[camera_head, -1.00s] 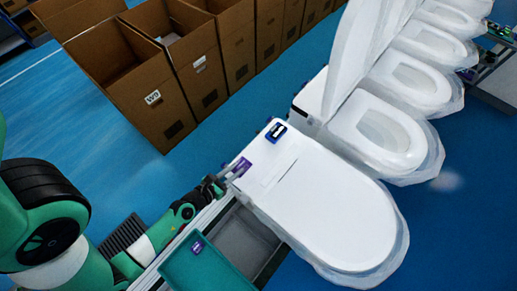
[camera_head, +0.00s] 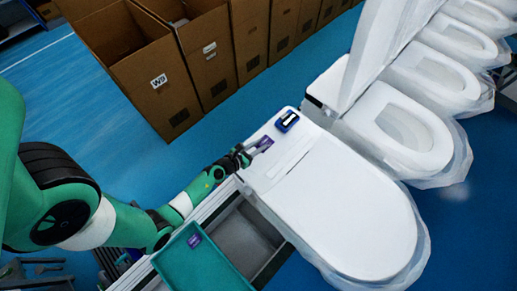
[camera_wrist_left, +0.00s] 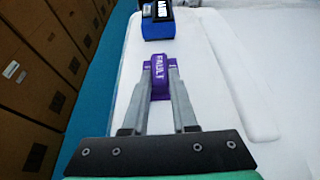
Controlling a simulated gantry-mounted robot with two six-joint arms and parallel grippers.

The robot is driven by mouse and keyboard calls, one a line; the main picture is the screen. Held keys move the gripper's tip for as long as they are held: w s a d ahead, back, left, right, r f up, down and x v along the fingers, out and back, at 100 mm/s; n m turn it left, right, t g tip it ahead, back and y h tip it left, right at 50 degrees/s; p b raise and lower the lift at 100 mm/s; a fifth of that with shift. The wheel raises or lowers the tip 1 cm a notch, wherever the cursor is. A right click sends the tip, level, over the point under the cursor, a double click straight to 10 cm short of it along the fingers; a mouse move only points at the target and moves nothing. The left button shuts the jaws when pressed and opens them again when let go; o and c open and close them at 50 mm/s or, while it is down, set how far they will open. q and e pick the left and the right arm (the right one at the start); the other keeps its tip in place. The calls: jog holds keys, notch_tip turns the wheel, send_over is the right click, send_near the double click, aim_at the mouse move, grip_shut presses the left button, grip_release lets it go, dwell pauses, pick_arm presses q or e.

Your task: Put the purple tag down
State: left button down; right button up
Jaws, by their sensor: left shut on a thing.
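A purple tag (camera_head: 265,143) is at the left back part of the white toilet (camera_head: 345,205) with the closed lid. My left gripper (camera_head: 257,148) is shut on the tag. In the left wrist view the purple tag (camera_wrist_left: 160,82), with white "FAULT" lettering, stands between the two grey fingers of the gripper (camera_wrist_left: 159,76). It is over the white toilet surface; I cannot tell if it touches it. My right gripper is in neither view.
A blue device with a dark face (camera_head: 287,120) sits on the toilet just beyond the tag. A teal tray (camera_head: 205,268) holding another purple tag (camera_head: 194,241) is at the lower middle. Cardboard boxes (camera_head: 165,80) line the back left. More toilets (camera_head: 405,125) stand at right.

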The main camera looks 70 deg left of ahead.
pick_arm(q)
jog(key=c, duration=1.1)
grip_release()
jog(key=shift+f, duration=0.1)
jog(key=o, duration=0.4)
